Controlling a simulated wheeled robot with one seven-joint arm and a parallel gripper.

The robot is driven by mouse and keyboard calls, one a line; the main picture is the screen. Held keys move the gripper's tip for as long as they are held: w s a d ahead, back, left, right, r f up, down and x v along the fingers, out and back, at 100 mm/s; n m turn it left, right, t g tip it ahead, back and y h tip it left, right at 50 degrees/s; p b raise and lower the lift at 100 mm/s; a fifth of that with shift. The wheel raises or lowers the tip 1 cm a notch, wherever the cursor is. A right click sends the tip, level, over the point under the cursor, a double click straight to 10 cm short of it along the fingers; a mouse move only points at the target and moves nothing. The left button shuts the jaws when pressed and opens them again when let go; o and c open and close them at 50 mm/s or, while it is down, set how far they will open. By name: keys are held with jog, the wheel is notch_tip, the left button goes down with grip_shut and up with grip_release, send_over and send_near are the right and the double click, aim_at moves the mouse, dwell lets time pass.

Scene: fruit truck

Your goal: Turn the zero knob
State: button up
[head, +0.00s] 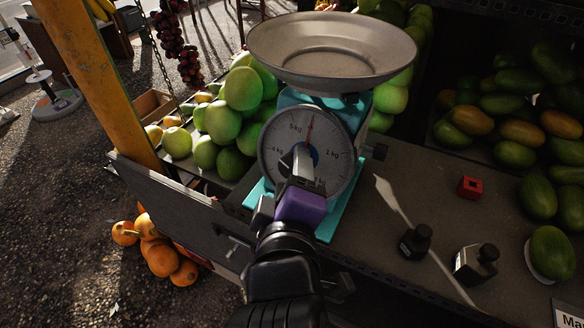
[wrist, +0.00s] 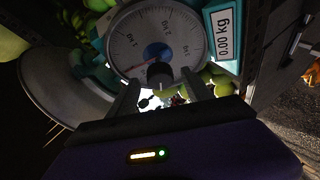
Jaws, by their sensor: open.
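A teal scale (head: 325,112) stands on the counter with a round white dial (head: 337,165) facing me. Its red needle points almost straight up. My gripper (head: 300,160) is in front of the dial, its fingers covering the dial's middle and lower part. In the wrist view the open fingers (wrist: 158,82) reach toward the dial (wrist: 180,35), and a small dark knob (wrist: 159,74) shows between their tips. I cannot tell whether they touch it.
A metal pan (head: 331,50) tops the scale. Green mangoes (head: 242,90) lie behind and to the left. Dark weights (head: 416,242) and a red cube (head: 469,187) are on the counter at right. A yellow post (head: 95,80) rises at left.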

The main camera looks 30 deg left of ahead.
jog(key=shift+b+v, duration=0.35)
jog(key=shift+v, duration=2)
notch_tip(320, 180, up, 5)
jog(key=a+m+t+y, duration=0.1)
jog(key=a+m+y, duration=0.1)
jog(key=y, duration=0.2)
jog(key=s+d+f+m+t+h+b, duration=0.15)
jog(key=s+d+f+m, duration=0.3)
jog(key=d+f, duration=0.45)
jog(key=s+d+f+m+t+h+b, duration=0.1)
jog(key=s+d+f+m+t+b, duration=0.15)
jog(key=d+f+m, duration=0.7)
jog(key=s+d+f+m+g+h+b, duration=0.1)
jog(key=s+d+f+h, duration=0.3)
jog(key=s+d, duration=0.4)
jog(key=s+d+f+m+g+h, duration=0.1)
jog(key=s+d+f+g+h, duration=0.1)
jog(key=s+d+f+h, duration=0.2)
jog(key=s+d+f, duration=0.1)
jog(key=s+d, duration=0.2)
jog(key=d, duration=0.2)
jog(key=shift+s+f+g+b, duration=0.15)
jog(key=shift+s+g+b, duration=0.25)
jog(key=shift+d, duration=0.15)
